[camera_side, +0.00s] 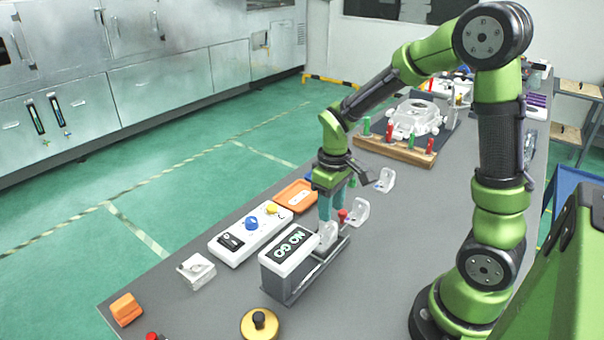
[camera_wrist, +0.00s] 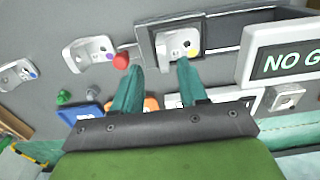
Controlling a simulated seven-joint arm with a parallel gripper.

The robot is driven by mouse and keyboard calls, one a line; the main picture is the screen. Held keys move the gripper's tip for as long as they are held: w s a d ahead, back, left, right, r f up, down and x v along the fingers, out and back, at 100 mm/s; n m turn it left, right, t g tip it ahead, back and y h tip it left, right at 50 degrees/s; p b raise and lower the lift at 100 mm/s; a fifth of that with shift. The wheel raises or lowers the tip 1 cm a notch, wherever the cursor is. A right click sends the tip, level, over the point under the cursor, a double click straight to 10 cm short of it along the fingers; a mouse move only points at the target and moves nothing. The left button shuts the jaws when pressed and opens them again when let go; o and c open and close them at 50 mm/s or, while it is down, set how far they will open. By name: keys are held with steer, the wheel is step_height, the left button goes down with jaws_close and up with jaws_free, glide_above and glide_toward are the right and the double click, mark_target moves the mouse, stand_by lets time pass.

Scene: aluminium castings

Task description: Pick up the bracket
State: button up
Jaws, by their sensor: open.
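A pale metal bracket (camera_side: 328,236) with a yellow spot sits in the dark fixture beside the NO GO display. It also shows in the wrist view (camera_wrist: 178,44), just beyond my fingertips. My gripper (camera_side: 333,212) points down over this bracket, its two teal fingers apart (camera_wrist: 161,62). Nothing is held between them. Whether the fingertips touch the bracket I cannot tell. A second bracket (camera_side: 357,212) stands on the grey table beside the fixture, near a red knob (camera_wrist: 121,61). A third bracket (camera_side: 385,180) stands farther back and shows at the left of the wrist view (camera_wrist: 18,73).
The NO GO display (camera_side: 289,248) stands close beside the fixture. A white control box (camera_side: 235,241) with blue and yellow knobs and an orange tray (camera_side: 296,194) lie to the left. A wooden peg rack (camera_side: 396,151) stands behind. Bare table (camera_side: 375,260) lies to the right.

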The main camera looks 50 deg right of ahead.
mark_target(322, 234)
steer(key=f, duration=0.5)
steer(key=shift+a+f, duration=0.15)
steer(key=shift+a, duration=0.05)
steer(key=shift+w, duration=0.1)
jaws_close()
